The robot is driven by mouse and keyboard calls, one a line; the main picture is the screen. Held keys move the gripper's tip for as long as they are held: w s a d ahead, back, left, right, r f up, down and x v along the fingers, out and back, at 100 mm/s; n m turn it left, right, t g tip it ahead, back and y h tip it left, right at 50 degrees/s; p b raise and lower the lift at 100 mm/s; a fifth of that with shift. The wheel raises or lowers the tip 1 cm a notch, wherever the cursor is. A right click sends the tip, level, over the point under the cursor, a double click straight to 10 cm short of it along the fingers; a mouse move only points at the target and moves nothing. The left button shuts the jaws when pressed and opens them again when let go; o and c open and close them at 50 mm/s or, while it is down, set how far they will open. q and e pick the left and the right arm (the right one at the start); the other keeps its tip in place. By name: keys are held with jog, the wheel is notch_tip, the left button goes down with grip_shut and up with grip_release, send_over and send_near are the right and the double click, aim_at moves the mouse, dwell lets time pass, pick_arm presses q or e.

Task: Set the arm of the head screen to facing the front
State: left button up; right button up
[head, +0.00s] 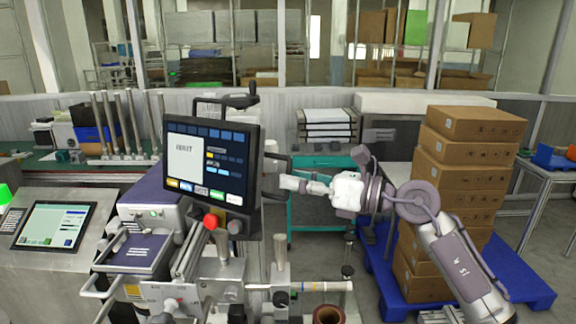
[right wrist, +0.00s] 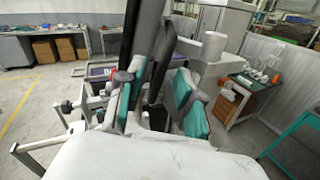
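The head screen (head: 211,160) is a dark-framed monitor with a lit display, standing upright at the centre-left of the head view. It faces mostly toward me, turned at a slight angle. A dark handle (head: 277,162) sticks out from its right edge. My right gripper (head: 285,184) is at this handle, just right of the screen. In the right wrist view, its teal-padded fingers (right wrist: 158,104) are spread apart, with a dark bar between them. Clear gaps show beside the bar, and firm contact cannot be made out. My left gripper is not in view.
A red knob (head: 211,221) sits below the screen on the machine. A small tilted display (head: 54,225) is at left. Stacked cardboard boxes (head: 463,170) on a blue pallet (head: 520,291) stand close behind my right arm. A teal cabinet (head: 318,212) stands behind the gripper.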

jog(key=shift+x, duration=1)
grip_shut()
